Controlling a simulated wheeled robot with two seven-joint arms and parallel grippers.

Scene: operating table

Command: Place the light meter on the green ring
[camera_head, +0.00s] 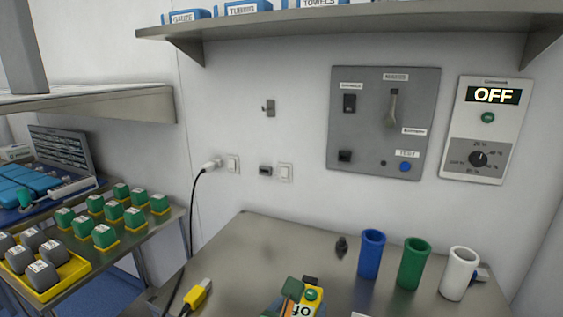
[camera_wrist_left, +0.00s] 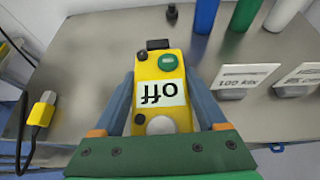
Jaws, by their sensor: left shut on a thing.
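The light meter (camera_wrist_left: 160,62) is a yellow box with a green button, a black top piece and a display reading "Off". In the left wrist view it sits between the two blue-grey fingers of my left gripper (camera_wrist_left: 159,78), which is shut on it. The meter also shows at the bottom edge of the head view (camera_head: 313,297), partly cut off, over the front of the steel table. I cannot make out a green ring in either view. My right gripper is not in view.
Blue (camera_head: 371,254), green (camera_head: 413,264) and white (camera_head: 459,274) cylinders stand at the table's right. A dark knob (camera_head: 341,246) stands left of them. A yellow plug (camera_head: 197,294) with a black cable lies at the left. A "100 klx" sign (camera_wrist_left: 243,76) stands right of the meter.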

